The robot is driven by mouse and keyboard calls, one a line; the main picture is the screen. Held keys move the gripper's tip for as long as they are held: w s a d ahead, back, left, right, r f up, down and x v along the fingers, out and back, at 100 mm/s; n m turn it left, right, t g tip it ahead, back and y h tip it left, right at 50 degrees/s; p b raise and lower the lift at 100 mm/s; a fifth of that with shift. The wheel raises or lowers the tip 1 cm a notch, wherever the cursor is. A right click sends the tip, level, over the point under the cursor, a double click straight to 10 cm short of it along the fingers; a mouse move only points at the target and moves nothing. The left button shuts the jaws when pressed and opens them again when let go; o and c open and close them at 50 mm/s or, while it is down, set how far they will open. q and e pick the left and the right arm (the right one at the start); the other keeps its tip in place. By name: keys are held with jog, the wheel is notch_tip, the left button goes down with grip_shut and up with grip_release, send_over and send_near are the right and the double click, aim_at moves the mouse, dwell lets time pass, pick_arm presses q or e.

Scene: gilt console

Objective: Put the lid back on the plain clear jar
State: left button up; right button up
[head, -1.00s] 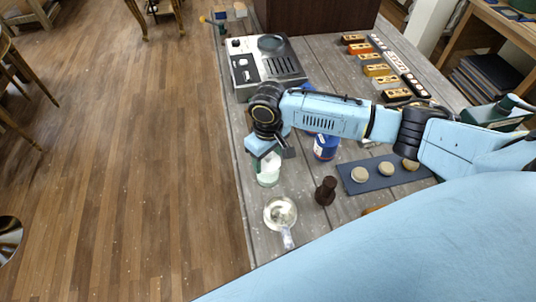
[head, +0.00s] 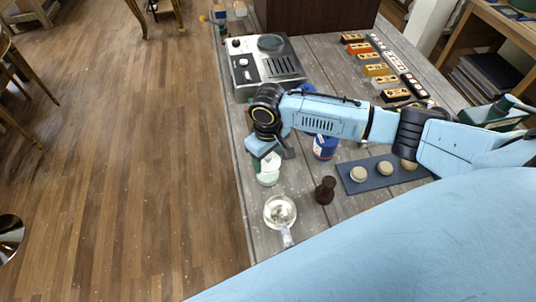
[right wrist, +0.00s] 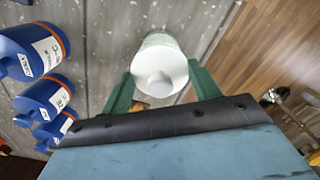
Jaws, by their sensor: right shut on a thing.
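My right gripper (head: 267,160) points down near the table's left edge. In the right wrist view, its green fingers (right wrist: 161,76) stand on both sides of a white round lid-like piece with a raised knob (right wrist: 158,83). The gripper is shut on this piece. In the head view, a pale, greenish see-through jar (head: 267,180) shows just below the fingers. The white piece looks to be at its top, but I cannot tell whether it is seated or held just above. My left gripper is not in view.
A clear glass vessel with a handle (head: 280,210) and a dark brown turned piece (head: 325,190) stand nearby. Blue labelled bottles (right wrist: 45,95) are close beside the gripper. A dark slab (head: 372,184) bears round pale discs. A black-and-silver machine (head: 265,65) stands behind.

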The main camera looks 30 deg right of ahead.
jog(key=o, duration=1)
jog(key=shift+o, duration=0.6)
jog(key=shift+o, duration=1)
jog(key=shift+r, duration=3.55)
jog(key=shift+c, duration=0.3)
grip_shut()
